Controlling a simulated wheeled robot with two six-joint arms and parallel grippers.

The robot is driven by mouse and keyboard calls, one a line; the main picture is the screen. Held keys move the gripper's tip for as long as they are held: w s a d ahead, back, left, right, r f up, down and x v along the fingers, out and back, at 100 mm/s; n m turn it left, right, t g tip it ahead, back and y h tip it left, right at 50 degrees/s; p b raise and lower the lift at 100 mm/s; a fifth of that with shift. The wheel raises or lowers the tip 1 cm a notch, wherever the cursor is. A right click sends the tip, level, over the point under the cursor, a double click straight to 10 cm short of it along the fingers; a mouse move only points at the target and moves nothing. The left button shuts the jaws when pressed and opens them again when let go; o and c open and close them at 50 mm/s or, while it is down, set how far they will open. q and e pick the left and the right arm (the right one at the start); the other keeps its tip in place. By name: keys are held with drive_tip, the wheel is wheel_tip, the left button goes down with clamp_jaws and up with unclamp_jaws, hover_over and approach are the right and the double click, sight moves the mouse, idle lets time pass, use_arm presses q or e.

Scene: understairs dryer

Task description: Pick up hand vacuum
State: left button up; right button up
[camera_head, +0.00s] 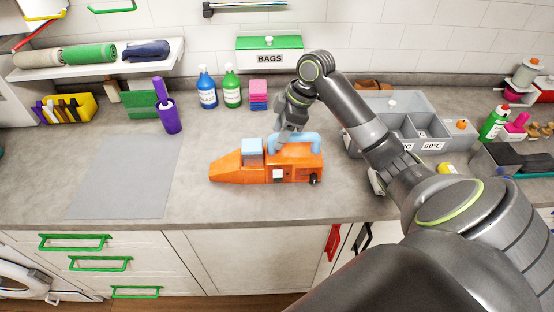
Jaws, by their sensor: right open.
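The hand vacuum (240,167) is orange with a light blue handle arched over its right half and a light blue block on top. It lies on the grey counter with its tapered nose to the left. My right gripper (287,138) is open and points down at the light blue handle from above and behind. Its fingertips are close to the handle; I cannot tell whether they touch it or straddle it. My left gripper is not in view.
A grey mat (123,177) lies left of the vacuum. Blue (207,88) and green (232,87) bottles and a pink and blue sponge stack (259,95) stand behind. A divided grey bin (405,128) is to the right. The counter in front of the vacuum is clear.

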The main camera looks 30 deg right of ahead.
sight(264, 155)
drive_tip(key=shift+p+x, duration=0.4)
drive_tip(key=shift+x, duration=1.55)
drive_tip(key=shift+a+r, duration=0.1)
drive_tip(key=shift+r, duration=0.05)
clamp_jaws()
